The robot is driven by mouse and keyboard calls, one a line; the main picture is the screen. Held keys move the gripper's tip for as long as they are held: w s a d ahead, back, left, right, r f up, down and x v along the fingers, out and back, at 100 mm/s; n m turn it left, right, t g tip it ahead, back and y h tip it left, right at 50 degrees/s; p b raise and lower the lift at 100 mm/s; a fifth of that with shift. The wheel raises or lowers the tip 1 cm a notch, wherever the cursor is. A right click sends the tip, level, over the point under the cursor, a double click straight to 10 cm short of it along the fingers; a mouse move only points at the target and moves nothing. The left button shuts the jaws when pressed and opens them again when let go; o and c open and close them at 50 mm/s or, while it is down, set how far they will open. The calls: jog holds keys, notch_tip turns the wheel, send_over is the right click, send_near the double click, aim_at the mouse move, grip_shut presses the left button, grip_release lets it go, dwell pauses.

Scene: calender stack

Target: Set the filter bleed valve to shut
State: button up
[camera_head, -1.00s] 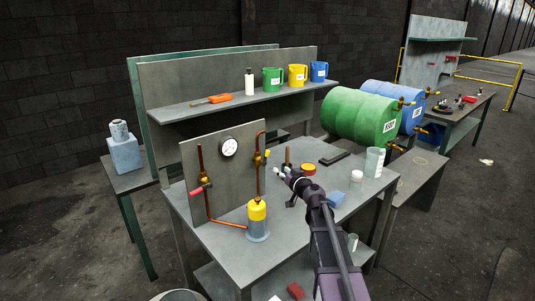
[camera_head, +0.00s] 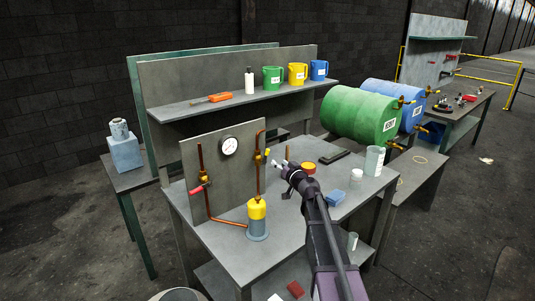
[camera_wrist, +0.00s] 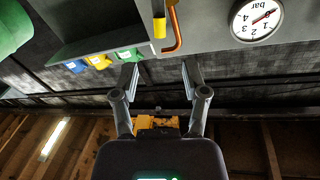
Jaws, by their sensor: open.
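A grey upright panel (camera_head: 222,180) on the bench carries copper pipes and two valves. One valve has a red handle (camera_head: 197,190) at the lower left. The other has a yellow handle (camera_head: 267,152) at the upper right. No readable label shows which is the filter bleed valve. My gripper (camera_head: 277,163) is open and empty, just right of the yellow handle. In the wrist view the yellow handle (camera_wrist: 159,28) hangs beside an orange pipe, above the gap between my open fingertips (camera_wrist: 160,72) and apart from them. The valve body is mostly out of that view.
A round gauge (camera_head: 229,146) sits on the panel. A yellow-topped grey canister (camera_head: 257,220) stands in front. A shelf (camera_head: 235,101) with jugs runs behind.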

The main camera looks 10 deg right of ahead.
aim_at(268, 153)
jog(key=x, duration=1)
jog(key=shift+w+a, duration=0.1)
jog(key=shift+w, duration=0.25)
